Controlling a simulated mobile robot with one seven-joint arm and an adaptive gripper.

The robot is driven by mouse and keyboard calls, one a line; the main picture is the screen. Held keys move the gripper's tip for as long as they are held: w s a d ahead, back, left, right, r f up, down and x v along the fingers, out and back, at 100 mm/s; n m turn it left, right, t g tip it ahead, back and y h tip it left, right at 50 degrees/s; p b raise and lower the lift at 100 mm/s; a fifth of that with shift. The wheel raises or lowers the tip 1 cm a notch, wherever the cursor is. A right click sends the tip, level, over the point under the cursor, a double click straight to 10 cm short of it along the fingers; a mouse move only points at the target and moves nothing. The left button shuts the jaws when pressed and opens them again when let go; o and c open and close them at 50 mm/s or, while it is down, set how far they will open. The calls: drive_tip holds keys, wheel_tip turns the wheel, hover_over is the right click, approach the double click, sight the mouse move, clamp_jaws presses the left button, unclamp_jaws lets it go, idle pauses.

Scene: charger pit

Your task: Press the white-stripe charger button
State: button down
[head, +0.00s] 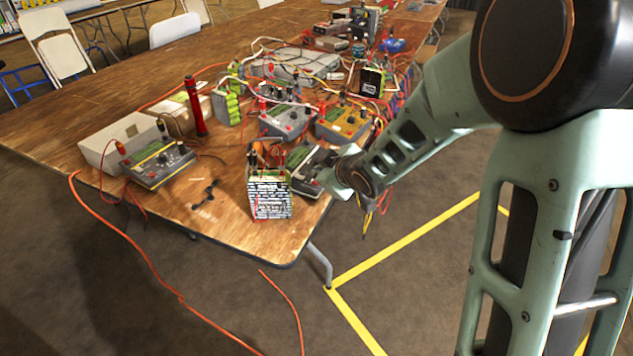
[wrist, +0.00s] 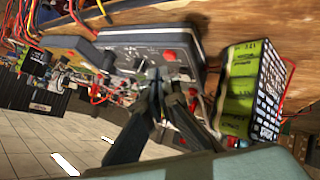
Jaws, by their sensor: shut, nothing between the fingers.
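A dark grey charger with a pale stripe (head: 307,166) sits near the table's front right corner in the head view. In the wrist view this charger (wrist: 130,37) fills the upper middle, with a round red knob or button (wrist: 168,55) on its face. My gripper (wrist: 158,78) is shut and empty, its fingertips over the charger's face, close to the controls. Whether they touch it I cannot tell. In the head view my wrist hides the fingertips and part of the charger.
A green battery pack (head: 269,196) with a patterned label stands beside the charger; it also shows in the wrist view (wrist: 238,92). A yellow-striped charger (head: 158,164) sits to the left. Other chargers (head: 287,120) and tangled wires crowd behind.

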drive_tip(key=shift+a+f+b, duration=0.1)
drive_tip(key=shift+f+b, duration=0.3)
drive_tip(key=shift+f, duration=0.05)
drive_tip(key=shift+f+b, duration=0.4)
idle(0.6)
drive_tip(key=shift+r, duration=0.1)
drive_tip(key=shift+r+p, duration=0.7)
drive_tip(key=shift+p, duration=0.1)
drive_tip(key=r+p, duration=0.2)
drive_tip(key=d+r+p, duration=0.1)
drive_tip(key=r+p, duration=0.2)
drive_tip(key=shift+s, duration=0.2)
idle(0.4)
